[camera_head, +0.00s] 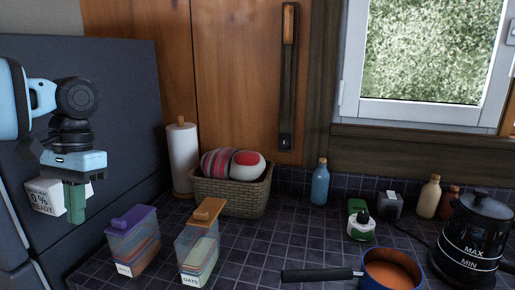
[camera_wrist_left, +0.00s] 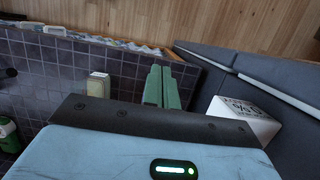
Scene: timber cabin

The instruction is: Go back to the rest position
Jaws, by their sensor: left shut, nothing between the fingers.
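My left gripper (camera_head: 76,212) is at the left of the head view, in front of the dark fridge (camera_head: 120,90). Its green fingers point down, are shut together and hold nothing. They also show side by side in the left wrist view (camera_wrist_left: 162,86), above the dark tiled counter. The gripper is left of the purple-lidded container (camera_head: 132,240) and apart from it. My right gripper is in neither view.
A white block with printed text (camera_head: 42,196) shows beside the left fingers. An orange-lidded container (camera_head: 200,245), basket (camera_head: 235,195), paper roll (camera_head: 183,158), blue bottle (camera_head: 320,185), pan (camera_head: 390,272) and black kettle (camera_head: 472,235) stand on the counter. The counter's middle is clear.

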